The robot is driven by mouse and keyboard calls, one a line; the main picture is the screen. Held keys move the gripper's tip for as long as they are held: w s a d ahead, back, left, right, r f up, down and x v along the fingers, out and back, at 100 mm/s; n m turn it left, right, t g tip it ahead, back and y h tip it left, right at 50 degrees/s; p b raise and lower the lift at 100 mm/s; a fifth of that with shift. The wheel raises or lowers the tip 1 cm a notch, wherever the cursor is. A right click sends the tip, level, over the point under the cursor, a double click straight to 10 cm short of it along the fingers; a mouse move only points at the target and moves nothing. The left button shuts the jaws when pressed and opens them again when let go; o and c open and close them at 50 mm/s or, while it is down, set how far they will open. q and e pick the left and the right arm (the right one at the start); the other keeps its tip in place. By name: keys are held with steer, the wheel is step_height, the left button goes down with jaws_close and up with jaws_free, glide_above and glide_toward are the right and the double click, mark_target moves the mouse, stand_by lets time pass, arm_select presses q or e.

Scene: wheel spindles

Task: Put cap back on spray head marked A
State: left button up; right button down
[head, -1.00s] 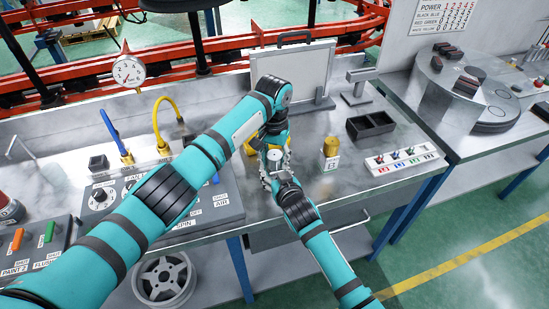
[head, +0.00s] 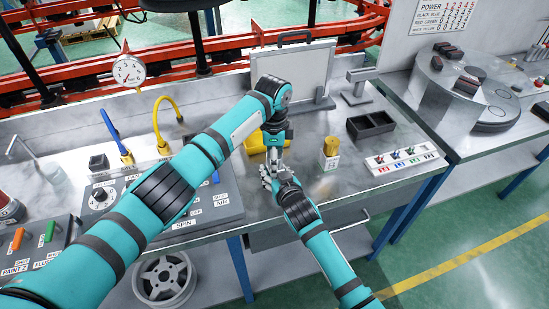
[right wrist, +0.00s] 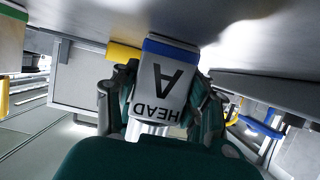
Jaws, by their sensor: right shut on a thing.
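In the right wrist view, a white block with a blue stripe (right wrist: 164,90) carries the letters HEAD and a large A, upside down. It sits between the fingers of my right gripper (right wrist: 165,100), which is shut on it, with a silver cylindrical part at its lower end. In the head view, my right gripper (head: 271,176) is over the bench's front part, and the block is hard to make out there. My left gripper (head: 274,140) points down just behind it, its fingers mostly hidden. A yellow thing (head: 254,143) shows beside it. I cannot clearly identify the cap.
A yellow cylinder with a tag (head: 331,152) stands right of the grippers. A black two-compartment tray (head: 370,125) and a white rack of coloured pieces (head: 401,160) lie further right. A panel with knobs and switches (head: 110,200) is at left. A framed board (head: 305,75) stands behind.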

arm_select(q)
steer(key=shift+r, duration=2.25)
steer(key=shift+c, duration=0.5)
steer(key=shift+w+r+n, duration=0.1)
steer(key=shift+r+n, duration=0.3)
steer(key=shift+n, duration=0.7)
steer(key=n, duration=0.1)
steer(key=r+n, duration=0.1)
steer(key=n, duration=0.1)
steer(key=shift+n, duration=0.3)
steer(key=n, duration=0.1)
steer(key=r+n, duration=0.1)
steer(key=n, duration=0.5)
steer(key=shift+r, duration=0.35)
